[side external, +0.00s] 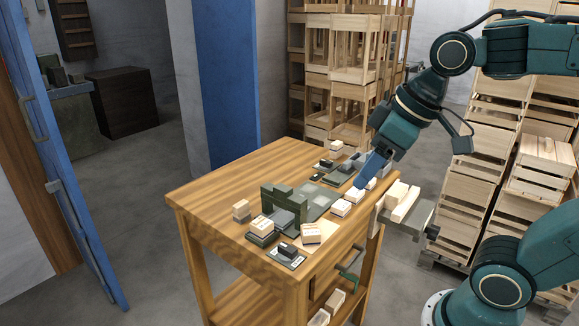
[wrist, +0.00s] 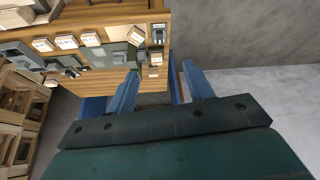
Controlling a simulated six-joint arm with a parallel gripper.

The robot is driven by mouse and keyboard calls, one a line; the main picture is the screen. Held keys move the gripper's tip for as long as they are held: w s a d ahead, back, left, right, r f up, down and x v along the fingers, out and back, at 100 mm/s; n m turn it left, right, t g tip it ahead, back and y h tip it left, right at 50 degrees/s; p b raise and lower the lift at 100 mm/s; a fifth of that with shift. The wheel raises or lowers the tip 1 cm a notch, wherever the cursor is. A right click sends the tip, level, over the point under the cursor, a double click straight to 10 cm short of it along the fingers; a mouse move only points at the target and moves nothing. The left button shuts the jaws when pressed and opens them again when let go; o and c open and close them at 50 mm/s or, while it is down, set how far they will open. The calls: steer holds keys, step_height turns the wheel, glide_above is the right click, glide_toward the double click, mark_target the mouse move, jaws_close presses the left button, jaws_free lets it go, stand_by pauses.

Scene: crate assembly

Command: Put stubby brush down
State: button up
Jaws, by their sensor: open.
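My gripper (side external: 362,180) is over the right part of the wooden workbench (side external: 215,185), with its blue fingers pointing down and left. In the wrist view my gripper (wrist: 160,68) has its two fingers well apart, with nothing held between them. I cannot tell which of the small items on the bench is the stubby brush. Pale labelled blocks (side external: 341,207) lie in a row near the bench's right edge, just below the fingers in the side view. The wrist view shows these labelled blocks (wrist: 66,42) too. How far the fingertips are above the bench is unclear.
A green-grey stepped fixture (side external: 283,200) stands mid-bench, with small blocks and dark pieces around it. A vise (side external: 405,215) with pale wooden jaws projects from the bench's right side. Stacked wooden crates (side external: 335,70) stand behind. The bench's left rear top is bare.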

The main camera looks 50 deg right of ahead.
steer(key=s+d+f+m, duration=0.1)
steer(key=s+f+m, duration=0.1)
steer(key=s, duration=0.3)
steer(key=shift+s+d+f+h, duration=0.2)
steer(key=shift+f+h, duration=0.2)
steer(key=shift+f, duration=0.1)
steer(key=shift+o, duration=0.5)
steer(key=shift+w, duration=0.1)
